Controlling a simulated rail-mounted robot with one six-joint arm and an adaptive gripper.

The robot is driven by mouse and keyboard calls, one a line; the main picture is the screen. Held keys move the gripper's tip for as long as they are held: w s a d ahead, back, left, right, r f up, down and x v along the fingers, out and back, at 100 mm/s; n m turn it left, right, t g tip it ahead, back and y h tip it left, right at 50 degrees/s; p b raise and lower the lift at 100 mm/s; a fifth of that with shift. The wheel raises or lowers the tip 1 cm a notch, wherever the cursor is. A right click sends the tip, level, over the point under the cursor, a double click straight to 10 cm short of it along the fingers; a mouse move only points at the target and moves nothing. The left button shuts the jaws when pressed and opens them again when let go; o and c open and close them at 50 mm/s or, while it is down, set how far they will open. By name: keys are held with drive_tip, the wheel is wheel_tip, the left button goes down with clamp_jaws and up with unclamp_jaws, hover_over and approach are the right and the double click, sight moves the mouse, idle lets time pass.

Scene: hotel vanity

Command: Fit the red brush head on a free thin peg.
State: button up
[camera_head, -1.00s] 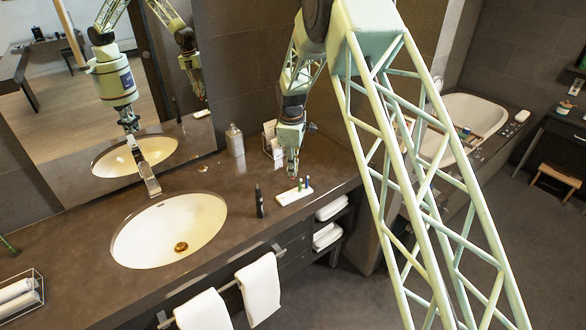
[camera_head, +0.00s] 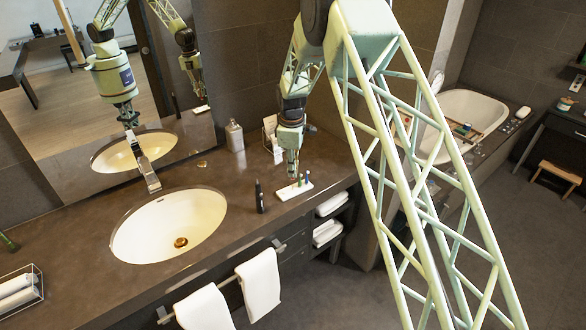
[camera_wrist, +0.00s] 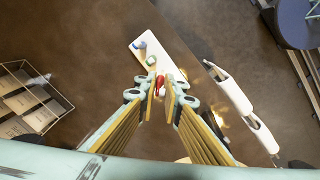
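My gripper (camera_wrist: 160,86) holds the small red brush head (camera_wrist: 157,80) between its fingertips in the wrist view. The fingers hide part of it. In the head view my gripper (camera_head: 293,176) is just above the white holder (camera_head: 282,195), next to the green and blue heads (camera_head: 307,178). The free pegs are too small or hidden to make out, and I cannot tell whether the red head touches one.
A dark upright handle (camera_head: 259,197) stands left of the holder, beside the sink (camera_head: 168,226). A soap bottle (camera_head: 235,136) stands behind. A wire basket (camera_wrist: 30,98) is at the left in the wrist view. Rolled towels (camera_head: 330,205) lie on shelves below the counter edge.

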sight(293, 187)
drive_tip(key=shift+f, duration=1.25)
drive_tip(key=shift+f+b, duration=0.4)
drive_tip(key=shift+b, duration=0.2)
drive_tip(key=shift+b, duration=0.4)
idle(0.7)
drive_tip(key=shift+f+b, duration=0.7)
drive_tip(key=shift+f, duration=0.5)
idle(1.0)
drive_tip(key=o, duration=0.7)
drive_tip(key=shift+r, duration=0.15)
